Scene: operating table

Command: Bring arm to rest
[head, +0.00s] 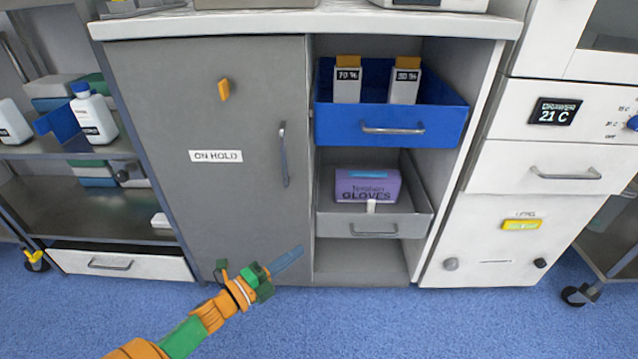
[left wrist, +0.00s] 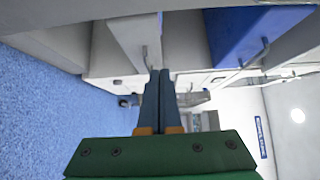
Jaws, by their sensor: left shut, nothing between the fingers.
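My left arm comes in from the lower left in the head view, orange and green. Its gripper (head: 288,260) points up and right, in front of the lower part of the grey cabinet door (head: 210,210). The blue fingers are together with nothing between them. In the left wrist view the shut fingers (left wrist: 158,78) show side by side from the green palm. My right gripper does not show in either view.
A blue drawer (head: 390,126) with two bottles is pulled out. Below it a grey drawer (head: 415,226) holds a purple gloves box (head: 366,188). A shelf rack (head: 85,210) stands left, a white warming unit (head: 485,245) right. Blue floor (head: 400,325) lies open in front.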

